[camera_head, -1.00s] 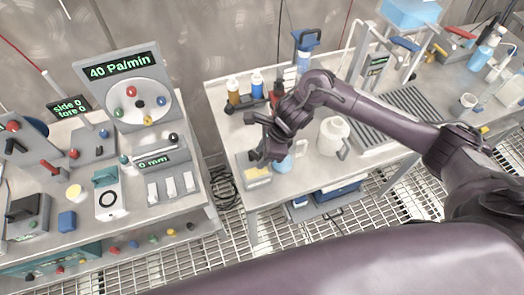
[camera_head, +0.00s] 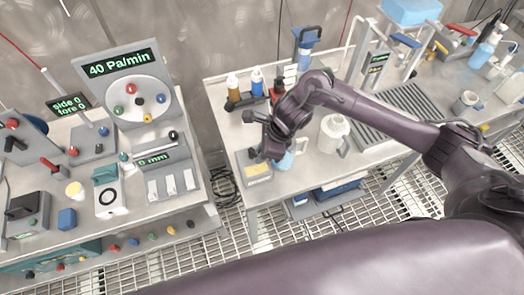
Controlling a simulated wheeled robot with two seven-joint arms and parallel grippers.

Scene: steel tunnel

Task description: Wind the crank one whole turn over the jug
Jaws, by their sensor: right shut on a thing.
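My right gripper (camera_head: 272,148) reaches in from the right and points down over the left part of the right-hand bench (camera_head: 237,165). It is shut on what seems to be the crank, but the gripper and wrist hide nearly all of what it holds. A pale blue vessel (camera_head: 286,160) shows partly just below and behind the gripper; I cannot tell whether they touch. A white jug with a side handle (camera_head: 332,136) stands upright to the right, apart from the gripper. I cannot tell which of these two vessels is the task's jug. My left gripper is out of view.
A tray with a yellow block (camera_head: 257,169) lies left of the gripper. Small bottles (camera_head: 232,86) and a blue-topped stand (camera_head: 307,39) are behind it. A grey slatted drainer (camera_head: 398,112) lies to the right. A gap separates this bench from the left panel bench (camera_head: 128,203).

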